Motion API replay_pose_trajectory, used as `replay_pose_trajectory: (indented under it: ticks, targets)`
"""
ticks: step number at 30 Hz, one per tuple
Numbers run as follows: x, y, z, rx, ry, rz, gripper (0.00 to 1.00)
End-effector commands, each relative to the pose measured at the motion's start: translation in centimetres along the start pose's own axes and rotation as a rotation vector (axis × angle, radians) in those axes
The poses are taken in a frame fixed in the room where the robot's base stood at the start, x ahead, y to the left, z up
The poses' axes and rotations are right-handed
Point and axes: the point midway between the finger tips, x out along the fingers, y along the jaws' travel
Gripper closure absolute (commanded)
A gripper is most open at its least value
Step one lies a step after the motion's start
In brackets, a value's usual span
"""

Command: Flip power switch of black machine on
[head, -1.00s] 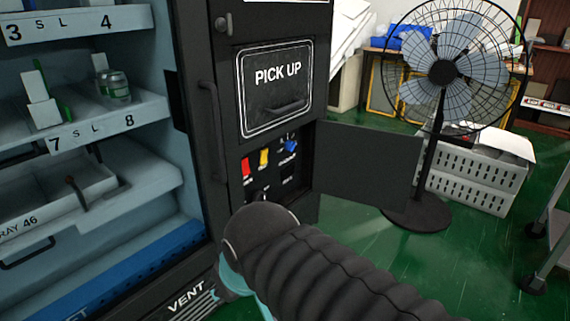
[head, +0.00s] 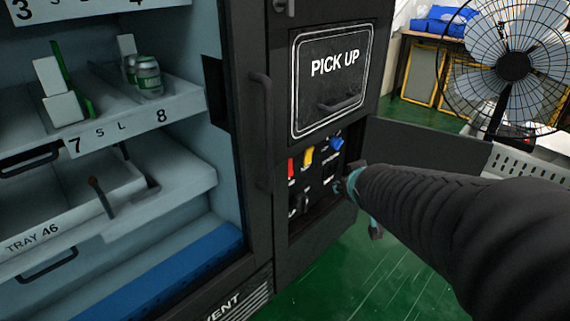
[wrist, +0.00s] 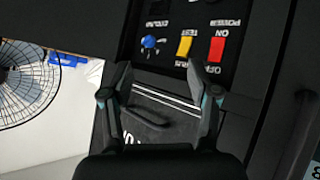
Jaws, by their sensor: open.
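The black machine (head: 265,130) has an opened compartment with a switch panel below its PICK UP hatch. The panel shows a red switch (head: 292,168), a yellow switch (head: 307,157) and a blue knob (head: 336,144), with dark controls below them. In the wrist view the panel is upside down; the red switch (wrist: 217,50), yellow switch (wrist: 184,47) and blue knob (wrist: 149,42) show. My gripper (wrist: 162,85) is open and empty, facing the machine. In the head view my gripper (head: 355,190) is at the panel's right.
The compartment door (head: 425,140) stands open to the right, close to my arm. A vertical handle (head: 262,130) is left of the panel. Shelves with cans (head: 148,77) and a tray (head: 65,205) are at left. A fan (head: 512,67) stands at right. Green floor is clear below.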

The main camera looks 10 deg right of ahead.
Motion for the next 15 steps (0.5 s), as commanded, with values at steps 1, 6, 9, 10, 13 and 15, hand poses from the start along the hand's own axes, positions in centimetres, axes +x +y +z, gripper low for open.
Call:
replay_pose_trajectory:
  ticks: [1, 6, 9, 10, 13, 15]
  targets:
    - [2.0, 0.5, -0.3, -0.017, 0.033, -0.001, 0.4]
    - [7.4, 0.5, -2.0, -0.084, 0.193, -0.08, 0.4]
    - [10.1, -0.1, -2.2, -0.11, 0.284, -0.155, 0.4]
    - [10.8, -0.3, -2.1, -0.115, 0.31, -0.182, 0.4]
    - [12.7, -1.4, -1.5, -0.117, 0.397, -0.284, 0.4]
    - [13.7, -2.1, -0.8, -0.106, 0.457, -0.364, 0.4]
